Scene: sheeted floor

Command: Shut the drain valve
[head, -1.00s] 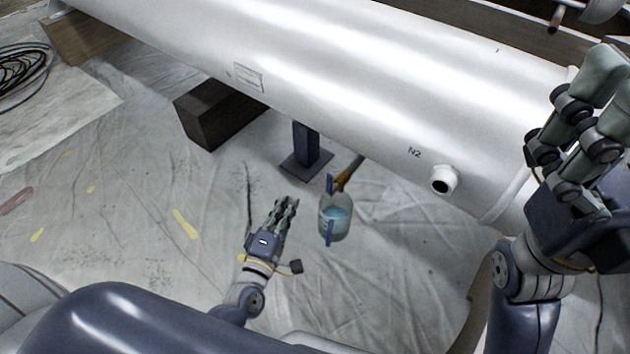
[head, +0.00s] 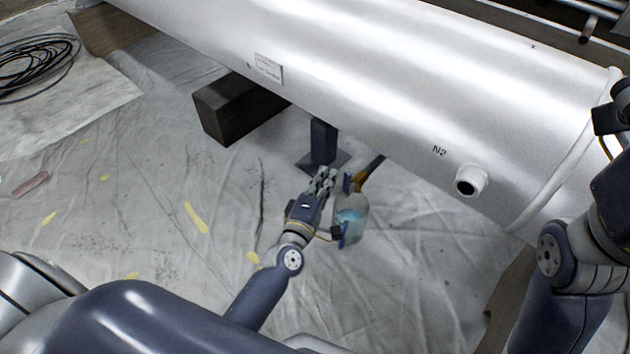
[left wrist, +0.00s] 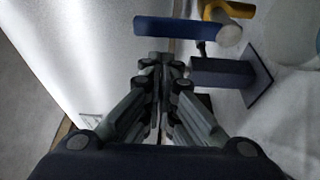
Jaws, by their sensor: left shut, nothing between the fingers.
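A blue lever (head: 347,181) stands beside a yellow-brass fitting (head: 361,180) low under the big white tank (head: 400,80). In the left wrist view the blue lever (left wrist: 180,27) lies across the picture just beyond my fingertips, and the yellow fitting (left wrist: 232,10) is to its right. A clear container (head: 351,215) with bluish liquid stands on the sheet below the fitting. My left gripper (head: 325,174) is shut and empty, just left of the lever; it also shows in the left wrist view (left wrist: 160,62). No contact with the lever is clear. My right gripper's fingers are out of the picture.
A dark post with a foot plate (head: 322,140) stands just behind my left gripper. A dark block (head: 240,108) supports the tank. A nozzle marked N2 (head: 470,181) sticks out at the right. Black cable (head: 35,65) lies far left.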

